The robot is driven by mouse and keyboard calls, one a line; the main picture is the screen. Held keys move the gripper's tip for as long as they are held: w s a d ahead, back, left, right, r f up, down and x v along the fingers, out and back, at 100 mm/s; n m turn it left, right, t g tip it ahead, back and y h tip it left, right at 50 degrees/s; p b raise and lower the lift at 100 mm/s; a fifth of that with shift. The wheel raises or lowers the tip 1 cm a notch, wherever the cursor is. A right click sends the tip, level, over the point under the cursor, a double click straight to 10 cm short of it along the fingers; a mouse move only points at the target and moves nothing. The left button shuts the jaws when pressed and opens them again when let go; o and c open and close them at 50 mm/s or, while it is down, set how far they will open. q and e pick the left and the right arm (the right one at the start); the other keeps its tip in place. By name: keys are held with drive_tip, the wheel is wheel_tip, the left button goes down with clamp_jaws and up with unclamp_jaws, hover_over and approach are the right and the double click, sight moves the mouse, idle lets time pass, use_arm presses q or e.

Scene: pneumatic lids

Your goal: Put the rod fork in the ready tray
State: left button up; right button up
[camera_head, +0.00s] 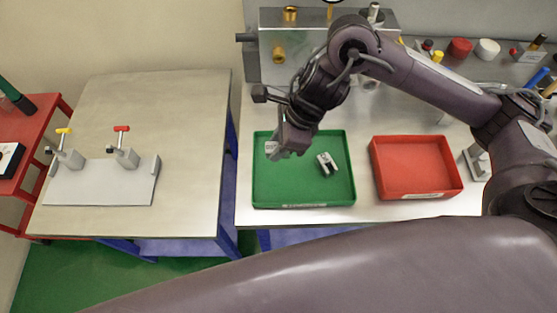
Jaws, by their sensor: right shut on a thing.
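My right gripper (277,151) is over the left part of the green tray (262,190), which looks like the ready tray. It is shut on a small pale grey metal piece (271,147), which looks like the rod fork. The fingers hide part of this piece, and I cannot tell whether it touches the tray floor. Another small silver forked piece (327,163) with a dark slot lies in the tray, right of the gripper and apart from it. My left gripper is not in view.
A red tray (415,192) stands empty to the right. Behind are a grey stand (330,18) with brass fittings and several coloured small parts. The green tray's front part is clear.

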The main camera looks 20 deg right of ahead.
wheel_tip(320, 180, down, 4)
drive_tip(key=shift+r, duration=0.2)
drive_tip(key=shift+f+b, duration=0.6)
drive_tip(key=shift+f, duration=1.25)
drive_tip(key=o, duration=1)
drive_tip(key=shift+d+r, duration=0.1)
drive_tip(key=shift+r, duration=0.1)
drive_tip(key=v, duration=1.1)
drive_tip(key=shift+r+p, duration=0.3)
drive_tip(key=shift+p, duration=0.05)
drive_tip(key=shift+s, duration=0.15)
